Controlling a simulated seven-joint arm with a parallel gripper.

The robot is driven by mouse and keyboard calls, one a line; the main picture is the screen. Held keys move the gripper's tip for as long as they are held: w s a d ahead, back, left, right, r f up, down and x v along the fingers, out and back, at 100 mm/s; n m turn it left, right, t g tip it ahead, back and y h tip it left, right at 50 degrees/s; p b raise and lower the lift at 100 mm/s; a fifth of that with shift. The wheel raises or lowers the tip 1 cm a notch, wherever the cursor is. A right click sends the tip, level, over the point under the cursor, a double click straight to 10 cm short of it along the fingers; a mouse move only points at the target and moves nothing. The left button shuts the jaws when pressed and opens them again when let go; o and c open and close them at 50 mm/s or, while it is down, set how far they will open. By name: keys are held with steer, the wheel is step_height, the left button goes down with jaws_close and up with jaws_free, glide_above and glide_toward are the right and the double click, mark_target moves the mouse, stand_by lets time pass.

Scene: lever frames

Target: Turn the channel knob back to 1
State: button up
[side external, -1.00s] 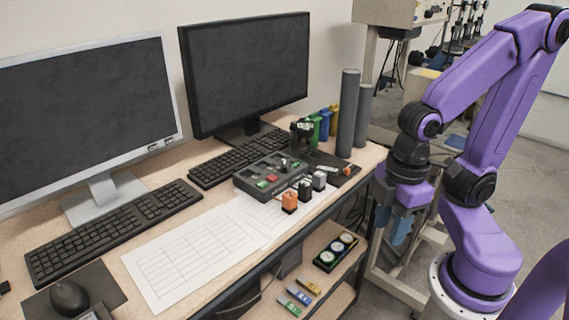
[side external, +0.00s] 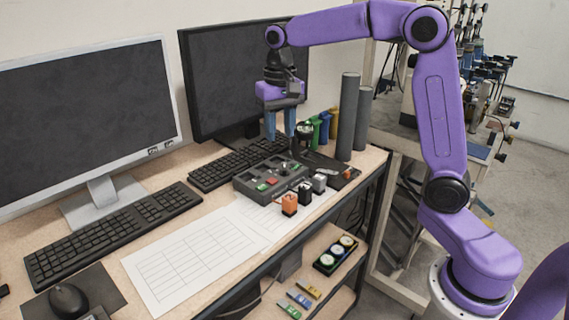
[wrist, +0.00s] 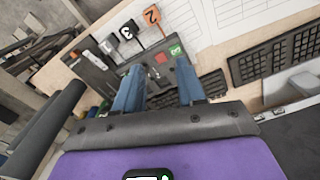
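The grey control box (side external: 262,186) sits on the desk, with a red button (side external: 271,181), a green button (side external: 262,187) and a small knob (side external: 283,170) on its top. The knob's pointer is too small to read. My gripper (side external: 280,134) is above the back of the box, fingers pointing down, apart and empty. In the wrist view my gripper (wrist: 160,64) has its two blue fingers spread over the box, with the red button (wrist: 161,58) between the tips. The left finger hides part of the box there, and I cannot make out the knob.
Tall grey cylinders (side external: 348,115) stand right of the box. A monitor (side external: 225,80) is close behind my gripper.

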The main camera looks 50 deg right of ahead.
mark_target(284, 167)
steer(key=w+d+m, duration=0.5)
steer(key=w+d, duration=0.2)
steer(key=d, duration=0.2)
steer(key=f, duration=1.6)
steer(key=shift+s+a+f, duration=0.15)
steer(key=shift+s+a, duration=0.05)
steer(key=shift+s, duration=0.05)
jaws_close()
